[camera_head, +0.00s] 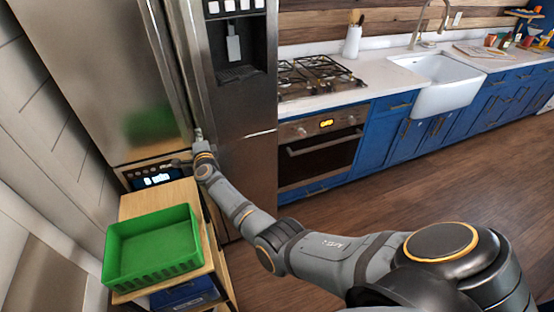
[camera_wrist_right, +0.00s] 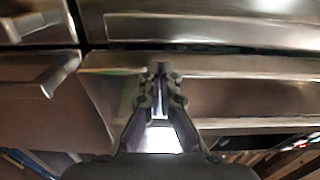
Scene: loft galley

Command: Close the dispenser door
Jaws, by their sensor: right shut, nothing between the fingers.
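My right arm reaches from the lower right to the tall steel fridge (camera_head: 245,150). A dark panel with a lit display (camera_head: 158,178) lies just below the gripper. A recessed dispenser (camera_head: 235,45) is higher up in the fridge's right side. I cannot tell which panel is the dispenser door, how far open it is, or whether the fingers touch it. My left gripper is not visible.
A green basket (camera_head: 150,243) stands on a wooden cart (camera_head: 135,205) close below my right gripper. A blue box (camera_head: 185,293) is on its lower shelf. Oven (camera_head: 322,150) and blue cabinets stand to the right. The wooden floor (camera_head: 440,185) there is clear.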

